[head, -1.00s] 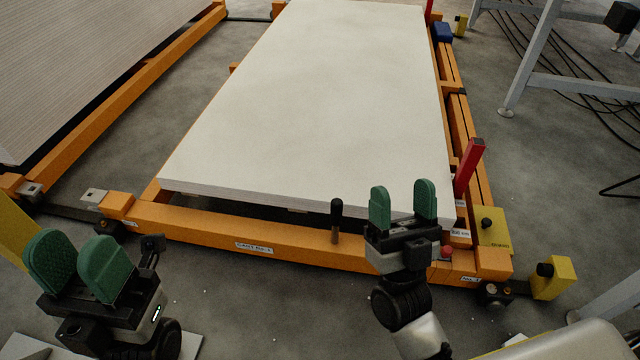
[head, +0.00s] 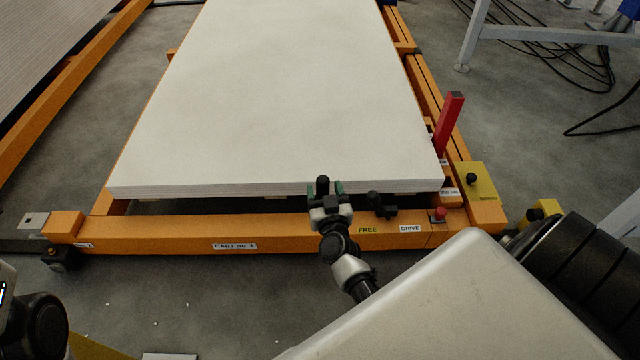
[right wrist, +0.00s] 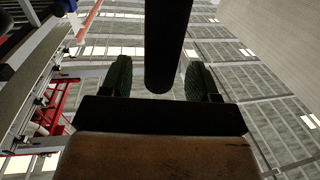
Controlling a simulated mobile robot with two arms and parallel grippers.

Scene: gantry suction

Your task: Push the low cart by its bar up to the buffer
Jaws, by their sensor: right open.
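The low cart (head: 165,233) is an orange frame with a "CART No." label on its front beam. A large pale board stack (head: 270,110) lies on it. My right gripper (head: 325,189) is at the front beam, right of the label, with its green fingers open on both sides of an upright black-topped handle (head: 322,182). The right wrist view shows the dark handle (right wrist: 167,45) between the two green pads, with gaps beside it. No push bar is clearly identifiable. My left gripper is out of frame. I cannot tell which thing is the buffer.
"FREE" and "DRIVE" labels, a red button (head: 439,213) and a red post (head: 449,122) are at the cart's right corner. Another orange frame (head: 60,80) is on the left. Cables (head: 545,60) lie at the upper right.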

